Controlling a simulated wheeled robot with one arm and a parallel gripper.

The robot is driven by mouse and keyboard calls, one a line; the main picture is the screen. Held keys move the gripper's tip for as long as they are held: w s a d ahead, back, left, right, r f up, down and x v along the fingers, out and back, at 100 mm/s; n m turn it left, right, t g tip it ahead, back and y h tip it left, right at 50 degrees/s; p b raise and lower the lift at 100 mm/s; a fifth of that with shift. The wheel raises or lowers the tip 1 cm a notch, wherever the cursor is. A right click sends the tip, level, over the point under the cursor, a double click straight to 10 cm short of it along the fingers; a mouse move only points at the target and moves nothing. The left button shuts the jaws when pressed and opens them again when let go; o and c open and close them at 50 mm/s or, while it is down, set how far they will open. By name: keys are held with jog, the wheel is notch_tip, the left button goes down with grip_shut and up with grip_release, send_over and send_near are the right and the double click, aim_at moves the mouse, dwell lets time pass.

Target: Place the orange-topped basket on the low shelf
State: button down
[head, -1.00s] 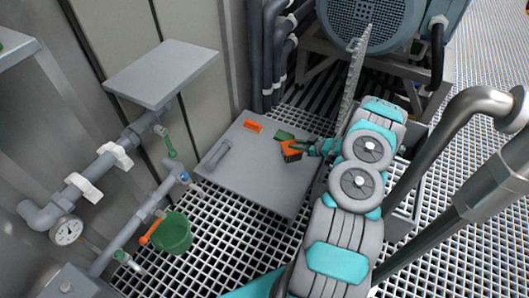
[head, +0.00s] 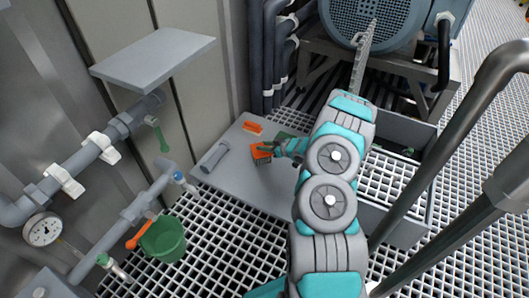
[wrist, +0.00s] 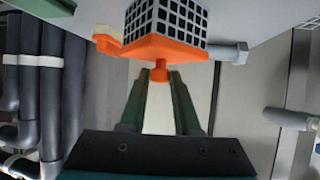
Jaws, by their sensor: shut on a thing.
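The orange-topped basket (head: 262,154) has a dark grid body below a flat orange top with a small knob. In the wrist view the basket (wrist: 168,22) is ahead of my gripper (wrist: 160,78), whose two green fingers are shut on its orange knob. In the head view my gripper (head: 276,149) and the basket are over a low grey bench top (head: 228,182). Whether the basket touches that top I cannot tell. A flat grey shelf (head: 150,60) is at the wall, left of and above the bench; its surface is empty.
An orange block (head: 253,127) and a grey cylinder (head: 215,157) lie on the bench top. A green piece (head: 284,136) is partly hidden by my arm. Pipes with white clamps (head: 102,147) run below the shelf. A green bucket (head: 164,240) is at lower left.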

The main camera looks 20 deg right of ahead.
jog(key=shift+f, duration=0.85)
jog(key=shift+f, duration=0.15)
jog(key=c, duration=0.6)
grip_release()
